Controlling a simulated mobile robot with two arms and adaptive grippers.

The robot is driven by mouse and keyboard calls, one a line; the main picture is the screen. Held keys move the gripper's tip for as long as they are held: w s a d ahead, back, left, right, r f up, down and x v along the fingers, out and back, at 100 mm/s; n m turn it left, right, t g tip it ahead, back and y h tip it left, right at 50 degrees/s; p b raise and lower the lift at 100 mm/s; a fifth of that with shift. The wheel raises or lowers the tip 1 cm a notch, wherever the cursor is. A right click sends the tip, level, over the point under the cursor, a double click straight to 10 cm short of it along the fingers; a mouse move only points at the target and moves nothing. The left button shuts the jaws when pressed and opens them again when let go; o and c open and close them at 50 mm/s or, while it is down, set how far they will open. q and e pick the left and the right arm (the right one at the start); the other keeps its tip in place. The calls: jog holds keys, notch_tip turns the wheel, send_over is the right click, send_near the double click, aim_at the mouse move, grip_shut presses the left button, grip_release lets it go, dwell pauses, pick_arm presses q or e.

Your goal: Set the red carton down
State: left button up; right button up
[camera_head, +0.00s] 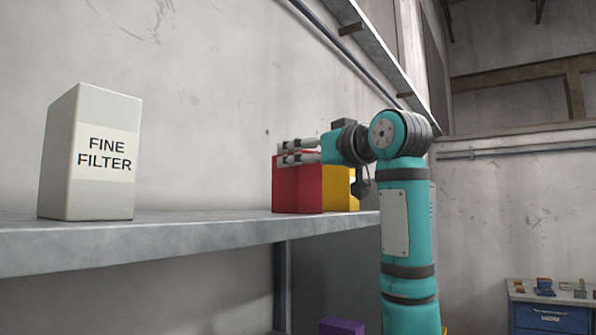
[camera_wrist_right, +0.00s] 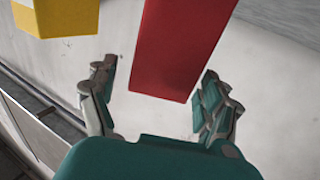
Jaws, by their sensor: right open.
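The red carton (camera_head: 297,189) stands upright on the grey shelf (camera_head: 180,240), right of its middle in the head view. In the right wrist view the red carton (camera_wrist_right: 180,45) lies between and beyond the spread fingers of my right gripper (camera_wrist_right: 158,95). There are gaps between the carton and both fingers. In the head view my right gripper (camera_head: 290,152) is at the carton's upper part, its arm coming in from the right. My left gripper is in neither view.
A yellow carton (camera_head: 340,190) stands just right of the red one; it also shows in the wrist view (camera_wrist_right: 55,15). A white FINE FILTER box (camera_head: 90,155) stands at the shelf's left. A purple object (camera_head: 342,326) is below. The shelf between white and red boxes is clear.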

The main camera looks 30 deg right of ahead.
jog(key=s+b, duration=0.3)
jog(key=s, duration=0.5)
jog(key=shift+s, duration=0.1)
